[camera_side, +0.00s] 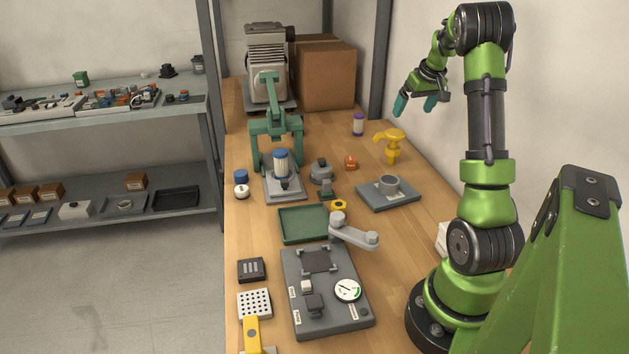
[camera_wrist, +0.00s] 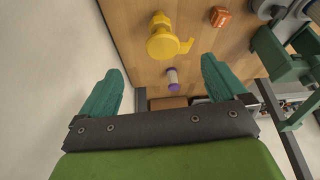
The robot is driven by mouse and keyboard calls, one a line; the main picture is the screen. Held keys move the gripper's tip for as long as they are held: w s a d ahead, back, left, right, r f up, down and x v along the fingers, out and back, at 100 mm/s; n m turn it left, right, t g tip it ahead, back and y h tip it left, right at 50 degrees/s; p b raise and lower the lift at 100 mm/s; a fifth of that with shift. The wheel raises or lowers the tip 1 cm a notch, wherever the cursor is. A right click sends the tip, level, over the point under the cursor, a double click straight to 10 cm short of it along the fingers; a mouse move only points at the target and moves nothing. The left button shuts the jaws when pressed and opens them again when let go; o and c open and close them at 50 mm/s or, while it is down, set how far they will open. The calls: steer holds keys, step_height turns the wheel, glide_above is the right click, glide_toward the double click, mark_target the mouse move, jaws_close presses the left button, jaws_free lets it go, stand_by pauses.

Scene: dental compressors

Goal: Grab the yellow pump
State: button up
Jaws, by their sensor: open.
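The yellow pump (camera_side: 393,144) stands upright on the wooden bench, toward its right edge, in the side view. In the wrist view the yellow pump (camera_wrist: 163,40) shows near the top centre, beyond and roughly between the fingertips. My gripper (camera_side: 416,104) is above the bench near the pump, apart from it. Its two teal fingers are spread wide with nothing between them; in the wrist view my gripper (camera_wrist: 162,80) is also empty.
A purple-capped bottle (camera_side: 358,124), an orange block (camera_side: 350,163) and a grey plate with a ring (camera_side: 388,205) stand around the pump. A green press frame (camera_side: 272,125) is left. A cardboard box (camera_side: 326,75) is at the back. Bare wood surrounds the pump.

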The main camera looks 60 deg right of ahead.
mark_target(394, 147)
steer(key=x, duration=1.6)
steer(key=shift+w+f, duration=0.1)
steer(key=shift+f, duration=0.3)
steer(key=shift+r, duration=0.1)
steer(key=c, duration=1.1)
